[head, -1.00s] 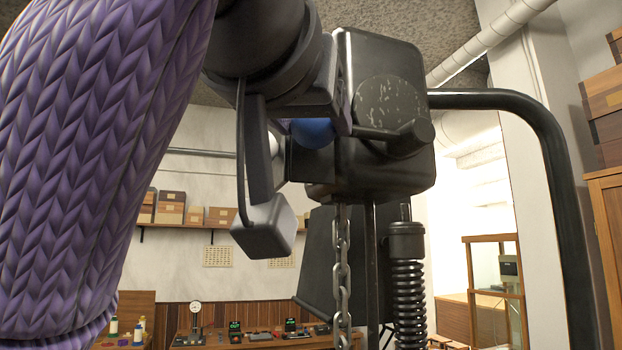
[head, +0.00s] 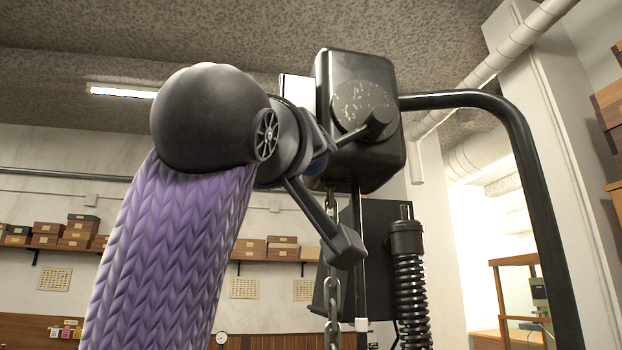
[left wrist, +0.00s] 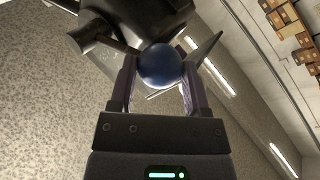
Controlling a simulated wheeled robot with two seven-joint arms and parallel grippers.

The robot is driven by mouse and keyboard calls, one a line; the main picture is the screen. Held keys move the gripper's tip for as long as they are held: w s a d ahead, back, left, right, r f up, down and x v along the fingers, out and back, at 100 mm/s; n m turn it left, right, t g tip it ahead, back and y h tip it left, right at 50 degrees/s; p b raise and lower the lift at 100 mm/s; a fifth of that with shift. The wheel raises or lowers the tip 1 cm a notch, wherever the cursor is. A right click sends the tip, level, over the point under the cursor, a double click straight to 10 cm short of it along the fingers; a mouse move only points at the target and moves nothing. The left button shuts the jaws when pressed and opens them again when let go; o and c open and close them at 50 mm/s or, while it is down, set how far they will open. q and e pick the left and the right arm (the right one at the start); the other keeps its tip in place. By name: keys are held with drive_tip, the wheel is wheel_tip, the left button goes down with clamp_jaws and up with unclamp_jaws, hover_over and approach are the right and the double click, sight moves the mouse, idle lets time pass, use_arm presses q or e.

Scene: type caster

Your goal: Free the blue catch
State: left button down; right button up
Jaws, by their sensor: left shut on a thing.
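The blue catch is a round blue knob (left wrist: 160,66) beside a black machine housing (head: 372,165). In the left wrist view it sits between the two fingers of my left gripper (left wrist: 159,72), which is shut on it. A dark bar with a thick round end (head: 379,124) sticks out from the housing's scuffed round plate. My right gripper is in neither view.
A hanging chain (head: 333,290) and a black coil spring (head: 410,290) are below the housing. A thick black bent tube (head: 525,160) runs from the housing down the right side. Shelves with boxes (head: 268,250) stand on the far wall.

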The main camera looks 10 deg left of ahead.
use_arm(q)
drive_tip(key=shift+w+d+f+n+t+y+b, duration=0.1)
drive_tip(key=shift+d+f+n+t+y+b, duration=0.25)
drive_tip(key=shift+f+n+b, duration=0.35)
drive_tip(key=shift+r, duration=0.15)
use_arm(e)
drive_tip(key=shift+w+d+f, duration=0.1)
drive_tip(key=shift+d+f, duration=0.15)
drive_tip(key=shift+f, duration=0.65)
use_arm(q)
drive_tip(key=shift+n, duration=0.3)
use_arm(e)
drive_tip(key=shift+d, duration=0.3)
use_arm(q)
drive_tip(key=shift+c, duration=0.3)
unclamp_jaws()
drive_tip(key=shift+w+d, duration=0.1)
drive_tip(key=shift+w, duration=0.1)
drive_tip(key=b+v, duration=0.5)
drive_tip(key=v, duration=0.5)
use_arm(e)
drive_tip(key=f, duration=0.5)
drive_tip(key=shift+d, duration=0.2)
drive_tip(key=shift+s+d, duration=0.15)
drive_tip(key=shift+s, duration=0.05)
